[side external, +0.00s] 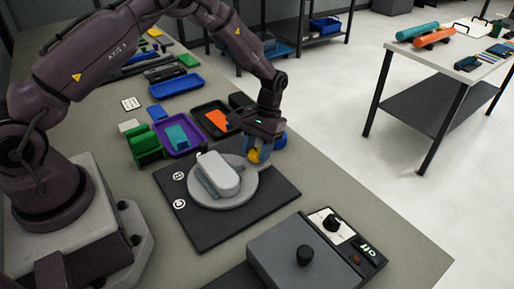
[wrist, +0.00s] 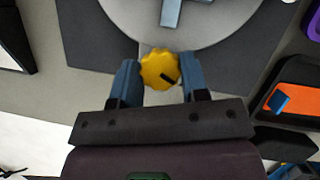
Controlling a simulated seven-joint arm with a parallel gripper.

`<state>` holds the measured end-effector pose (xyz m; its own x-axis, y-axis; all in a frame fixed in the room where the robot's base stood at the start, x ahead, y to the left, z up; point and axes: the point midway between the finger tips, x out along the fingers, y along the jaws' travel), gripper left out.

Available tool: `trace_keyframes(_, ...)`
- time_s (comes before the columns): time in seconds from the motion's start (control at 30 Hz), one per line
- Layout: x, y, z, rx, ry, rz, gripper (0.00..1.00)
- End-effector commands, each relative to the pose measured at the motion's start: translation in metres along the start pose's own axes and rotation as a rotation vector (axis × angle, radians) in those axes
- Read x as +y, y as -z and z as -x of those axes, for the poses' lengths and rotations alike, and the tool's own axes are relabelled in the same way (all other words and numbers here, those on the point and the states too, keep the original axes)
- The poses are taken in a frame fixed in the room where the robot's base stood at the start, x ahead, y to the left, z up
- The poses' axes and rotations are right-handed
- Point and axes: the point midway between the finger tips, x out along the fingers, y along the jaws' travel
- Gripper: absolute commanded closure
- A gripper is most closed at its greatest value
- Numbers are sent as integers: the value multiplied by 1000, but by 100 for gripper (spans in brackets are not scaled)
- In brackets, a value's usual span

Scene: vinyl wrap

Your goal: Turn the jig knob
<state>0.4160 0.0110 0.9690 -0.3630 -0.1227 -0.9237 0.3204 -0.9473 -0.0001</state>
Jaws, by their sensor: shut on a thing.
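The jig knob (wrist: 158,68) is yellow with a scalloped rim and a black pointer mark, which points down and right in the wrist view. It also shows at the far edge of the round grey jig plate in the side view (side external: 254,156). My gripper (wrist: 162,73) has its blue fingers on either side of the knob and is shut on it. In the side view my gripper (side external: 265,149) is low over the jig's far side, and hides part of the knob. The jig's round plate (side external: 250,191) bears a pale grey rounded part (side external: 221,174).
The jig stands on a dark base mat (side external: 205,232). A purple tray (side external: 187,150) and a black tray with an orange piece (side external: 216,119) lie close behind. A grey control box with black knobs (side external: 290,262) stands at the front right.

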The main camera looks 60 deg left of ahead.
Motion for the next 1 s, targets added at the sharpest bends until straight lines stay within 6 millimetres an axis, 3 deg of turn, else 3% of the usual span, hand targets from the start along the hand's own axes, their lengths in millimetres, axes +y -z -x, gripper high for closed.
trace_keyframes(0.07,0,0,0,-2,1,0,83)
trace_keyframes(0.1,0,0,0,-1,0,1,50)
trace_keyframes(0.2,0,0,0,-1,0,1,33)
trace_keyframes(0.57,0,1,7,3,-1,2,33)
trace_keyframes(1.0,0,1,96,4,-1,2,33)
